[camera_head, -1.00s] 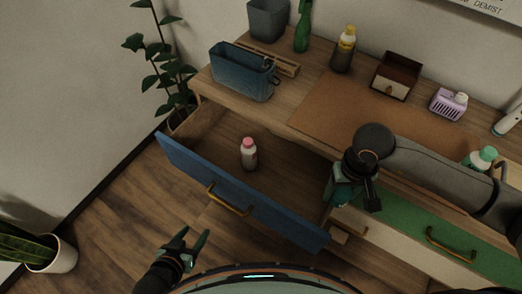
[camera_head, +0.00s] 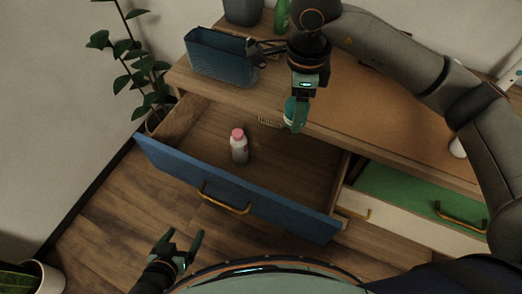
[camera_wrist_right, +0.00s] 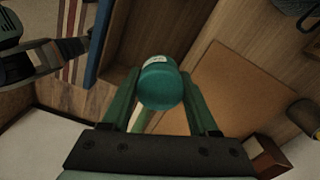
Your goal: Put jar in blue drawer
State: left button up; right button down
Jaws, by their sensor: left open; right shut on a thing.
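The jar, a teal rounded thing (camera_head: 292,110), hangs in my right gripper (camera_head: 297,106), above the back right part of the open blue drawer (camera_head: 230,190). In the right wrist view the jar (camera_wrist_right: 160,86) sits between the two fingers of my right gripper (camera_wrist_right: 162,100), which are shut on it. The drawer is pulled out, with a wooden inside and a brass handle. A small pink-capped bottle (camera_head: 239,148) stands upright in it. My left gripper (camera_head: 183,240) is open and empty, in front of the drawer and low in the head view.
A blue bin (camera_head: 220,58) stands on the desk behind the drawer. A plant (camera_head: 130,65) stands at the left. The drawer floor right of the bottle is clear.

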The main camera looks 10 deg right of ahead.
jog(key=shift+w+a+r+m, duration=0.15)
jog(key=shift+a+r+m, duration=0.1)
jog(key=shift+r+m, duration=0.35)
jog(key=shift+f+m, duration=0.3)
jog(key=shift+f, duration=0.05)
send_over(283, 176)
notch_tip(283, 176, down, 22)
jog(key=shift+f, duration=0.15)
notch_tip(283, 176, down, 5)
jog(key=shift+r+b, duration=0.15)
jog(key=shift+b, duration=0.3)
jog(key=shift+f, duration=0.2)
jog(key=shift+f, duration=0.15)
jog(key=shift+c, duration=0.8)
grip_release()
